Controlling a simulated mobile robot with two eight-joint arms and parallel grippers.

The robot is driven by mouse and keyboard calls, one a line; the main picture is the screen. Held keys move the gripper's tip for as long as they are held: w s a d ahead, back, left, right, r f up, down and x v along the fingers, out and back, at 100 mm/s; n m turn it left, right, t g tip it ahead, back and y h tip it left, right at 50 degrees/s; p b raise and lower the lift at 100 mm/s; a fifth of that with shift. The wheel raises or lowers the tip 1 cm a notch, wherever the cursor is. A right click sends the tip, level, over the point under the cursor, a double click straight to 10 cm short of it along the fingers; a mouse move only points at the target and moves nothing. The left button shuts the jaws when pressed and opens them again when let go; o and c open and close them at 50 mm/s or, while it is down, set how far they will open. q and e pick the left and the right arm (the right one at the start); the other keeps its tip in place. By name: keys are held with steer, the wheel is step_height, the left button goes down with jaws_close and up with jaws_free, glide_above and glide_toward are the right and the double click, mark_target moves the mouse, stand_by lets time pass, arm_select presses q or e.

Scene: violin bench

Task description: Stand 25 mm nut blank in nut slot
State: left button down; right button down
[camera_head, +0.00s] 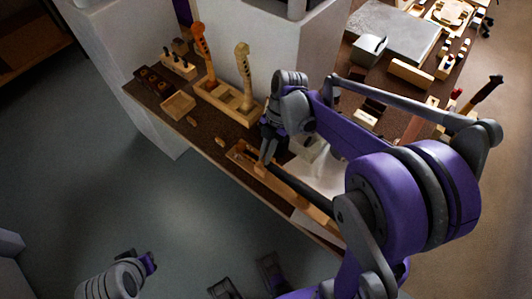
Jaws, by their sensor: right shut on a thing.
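A dark fingerboard (300,188) lies along a long wooden holder (240,156) at the bench's front edge. My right gripper (265,158) points down at the left end of this fingerboard, with its fingers closed. A small pale piece at its tips looks like the nut blank (261,168), mostly hidden and too small to make out well. I cannot tell whether it touches the slot, which is also hidden. My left gripper (150,262) is low at the left, away from the bench; its fingers are not clear.
An orange neck (201,45) and a pale neck (244,72) stand upright in a wooden rack (228,106) behind. Small wooden pieces (220,141) lie on the brown bench top left of the holder. A wooden box (178,105) stands further left. My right arm covers much of the bench's right side.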

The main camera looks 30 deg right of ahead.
steer(key=c, duration=0.9)
jaws_free()
steer(key=shift+o, duration=0.2)
steer(key=shift+r, duration=0.1)
steer(key=p+v, duration=0.1)
steer(key=v, duration=0.9)
steer(key=shift+d+r, duration=0.15)
steer(key=shift+r, duration=0.15)
steer(key=s+a+m+t+h+p, duration=0.2)
steer(key=s+m, duration=0.3)
steer(key=m, duration=0.6)
steer(key=s+a+m+t+h+p, duration=0.2)
steer(key=s+a+m+t+p, duration=0.2)
steer(key=m, duration=0.7)
steer(key=shift+s+a+f+t+p, duration=0.15)
steer(key=shift+s+a+t+p, duration=0.35)
steer(key=shift+s, duration=0.6)
